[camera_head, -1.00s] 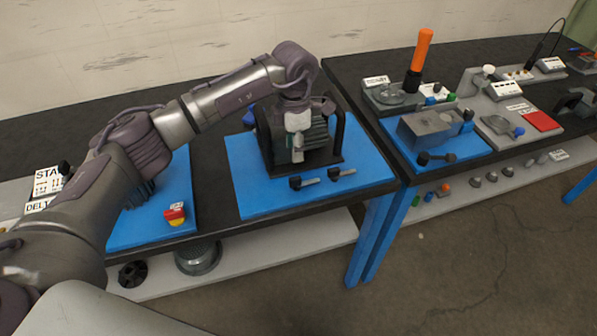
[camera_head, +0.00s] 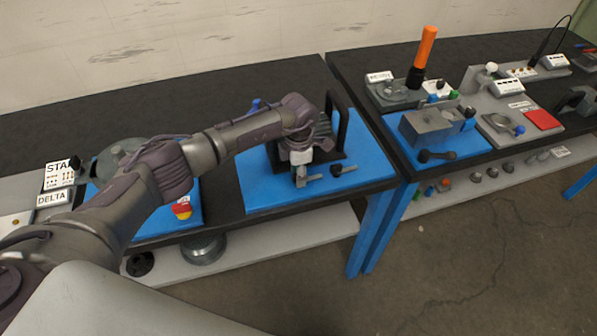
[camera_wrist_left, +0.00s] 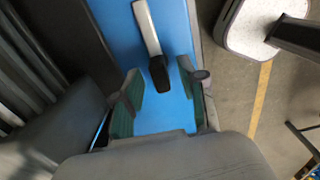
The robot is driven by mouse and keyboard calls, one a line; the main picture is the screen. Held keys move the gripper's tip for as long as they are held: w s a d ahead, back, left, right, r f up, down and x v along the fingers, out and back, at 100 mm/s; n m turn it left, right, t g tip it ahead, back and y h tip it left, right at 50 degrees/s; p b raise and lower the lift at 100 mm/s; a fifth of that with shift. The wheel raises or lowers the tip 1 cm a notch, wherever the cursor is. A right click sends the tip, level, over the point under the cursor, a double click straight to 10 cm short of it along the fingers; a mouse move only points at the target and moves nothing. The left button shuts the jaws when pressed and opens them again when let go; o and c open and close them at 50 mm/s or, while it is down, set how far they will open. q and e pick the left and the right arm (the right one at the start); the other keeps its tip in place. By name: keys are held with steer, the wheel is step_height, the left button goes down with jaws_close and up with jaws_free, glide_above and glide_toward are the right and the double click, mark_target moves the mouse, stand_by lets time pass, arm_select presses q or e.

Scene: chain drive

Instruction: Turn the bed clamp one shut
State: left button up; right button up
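Two small clamp levers with dark knobs lie on the blue plate in front of the motor. The left lever (camera_head: 313,178) is partly hidden by my left gripper (camera_head: 300,177); the right lever (camera_head: 343,170) stands clear. Which one is bed clamp one I cannot tell. In the left wrist view my left gripper (camera_wrist_left: 160,97) is open with green-padded fingers apart. A silver lever (camera_wrist_left: 147,28) with a black end (camera_wrist_left: 159,73) reaches toward the gap between them, with no finger visibly closed on it. My right gripper is out of view.
The dark ribbed motor (camera_head: 322,135) and a black upright frame (camera_head: 340,115) stand behind the levers on the blue plate (camera_head: 260,187). A red and yellow button (camera_head: 182,208) is left. A second bench with a grey vise (camera_head: 430,125) stands right.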

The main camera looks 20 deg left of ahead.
arm_select(q)
jaws_close()
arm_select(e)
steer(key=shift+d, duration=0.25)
